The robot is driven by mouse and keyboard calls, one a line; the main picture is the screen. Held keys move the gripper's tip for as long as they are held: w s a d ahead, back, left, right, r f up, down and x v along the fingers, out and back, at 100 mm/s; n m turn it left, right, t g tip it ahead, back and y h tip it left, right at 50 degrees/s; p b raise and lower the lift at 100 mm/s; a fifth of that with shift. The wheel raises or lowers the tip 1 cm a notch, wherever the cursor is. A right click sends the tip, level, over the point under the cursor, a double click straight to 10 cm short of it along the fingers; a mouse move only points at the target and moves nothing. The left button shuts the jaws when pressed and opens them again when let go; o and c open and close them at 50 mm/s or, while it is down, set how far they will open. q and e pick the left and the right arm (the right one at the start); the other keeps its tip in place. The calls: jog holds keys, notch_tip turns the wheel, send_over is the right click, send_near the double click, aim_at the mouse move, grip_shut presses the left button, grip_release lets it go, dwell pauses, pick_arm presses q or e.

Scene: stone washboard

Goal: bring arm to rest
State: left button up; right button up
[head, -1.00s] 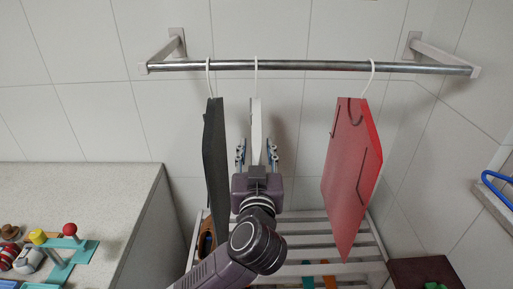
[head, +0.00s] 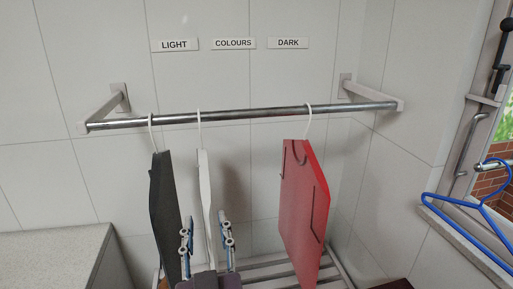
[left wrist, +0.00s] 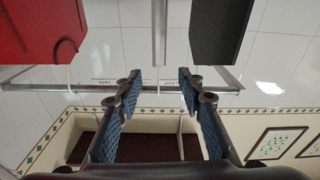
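In the head view, a dark grey hanging piece (head: 165,205), a thin white one (head: 205,195) and a red one (head: 302,200) hang on white hooks from a metal rail (head: 250,113). My left gripper (head: 206,222) is at the bottom of the view, its two fingers apart on either side of the white piece. The left wrist view is upside down; there the fingers (left wrist: 159,76) are open, with the white piece (left wrist: 159,30) in line with the gap. I cannot tell whether the fingers touch it. My right gripper is not in view.
Labels LIGHT (head: 174,45), COLOURS (head: 234,43) and DARK (head: 288,43) are on the tiled wall. A slatted rack (head: 265,268) is below. A grey counter (head: 60,250) stands left.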

pick_arm(q)
notch_tip(320, 180, up, 9)
jog(key=s+n+t, duration=0.1)
jog(key=s+t, duration=0.1)
jog(key=t, duration=0.3)
jog(key=s+d+r+m+t+h, duration=0.35)
jog(key=d+m+h, duration=0.3)
jog(key=h, duration=0.45)
jog(key=d+f+m+g+h, duration=0.8)
jog(key=f+m+g, duration=0.2)
jog(key=f, duration=0.2)
jog(key=s+a+f+n+g+y, duration=0.2)
jog(key=a+f+g+y, duration=0.15)
jog(key=f, duration=0.85)
jog(key=s+a+f+n+g+y, duration=0.1)
jog(key=a+f+n+g+y, duration=0.2)
jog(key=f, duration=0.8)
jog(key=s+a+f+n+g+y, duration=0.5)
jog(key=s+a+f+g+y, duration=0.2)
jog(key=s+a+f, duration=0.7)
notch_tip(320, 180, down, 31)
jog(key=s+a+g+b, duration=0.1)
jog(key=a+b, duration=0.1)
jog(key=b, duration=0.2)
jog(key=s+a+f+g+b, duration=0.1)
jog(key=s+a+f+b, duration=0.1)
jog(key=s+f, duration=1.4)
jog(key=shift+s+a+f+m+b, duration=0.2)
jog(key=shift+a+f+m+b, duration=0.25)
jog(key=shift+f, duration=0.4)
